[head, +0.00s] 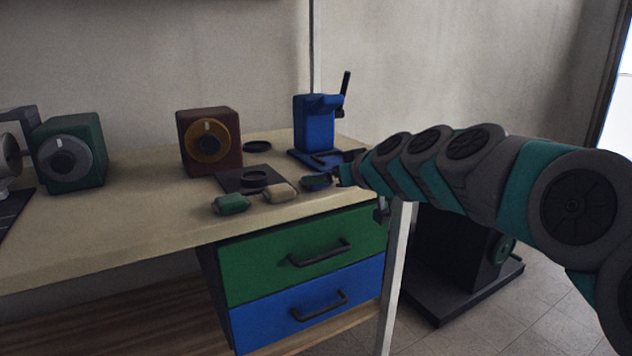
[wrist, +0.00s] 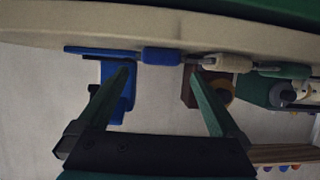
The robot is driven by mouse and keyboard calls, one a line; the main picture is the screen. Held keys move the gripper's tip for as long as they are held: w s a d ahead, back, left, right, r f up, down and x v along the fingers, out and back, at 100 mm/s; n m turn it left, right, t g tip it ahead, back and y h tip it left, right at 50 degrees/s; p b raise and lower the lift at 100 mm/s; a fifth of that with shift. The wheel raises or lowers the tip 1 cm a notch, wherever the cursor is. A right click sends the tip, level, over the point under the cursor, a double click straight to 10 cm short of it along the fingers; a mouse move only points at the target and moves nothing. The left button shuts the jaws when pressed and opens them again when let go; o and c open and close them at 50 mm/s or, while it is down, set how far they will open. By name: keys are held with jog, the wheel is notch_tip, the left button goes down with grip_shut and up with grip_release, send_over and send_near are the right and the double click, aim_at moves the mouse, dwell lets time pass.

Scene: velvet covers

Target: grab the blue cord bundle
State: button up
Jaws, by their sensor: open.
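The blue cord bundle (head: 315,182) lies on the workbench near its right front, beside a tan bundle (head: 280,193) and a green bundle (head: 230,204). In the wrist view, which appears upside down, the blue bundle (wrist: 160,57) shows centrally, beyond and between my two fingertips. My gripper (head: 339,176) is low over the right end of the bench, just right of the blue bundle. In the wrist view my gripper (wrist: 161,72) is open, with nothing visible held between the fingers. Whether a finger touches the bundle is unclear.
A blue press-like device (head: 314,125) stands behind the bundles. A dark red box with a dial (head: 210,142) and a green one (head: 70,155) stand further left. A dark flat plate with a ring (head: 254,178) lies behind the tan bundle.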

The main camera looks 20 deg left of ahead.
jog(key=shift+p+x, duration=0.5)
jog(key=shift+x, duration=2.25)
jog(key=c, duration=1.1)
jog(key=shift+o, duration=0.2)
jog(key=shift+r, duration=0.1)
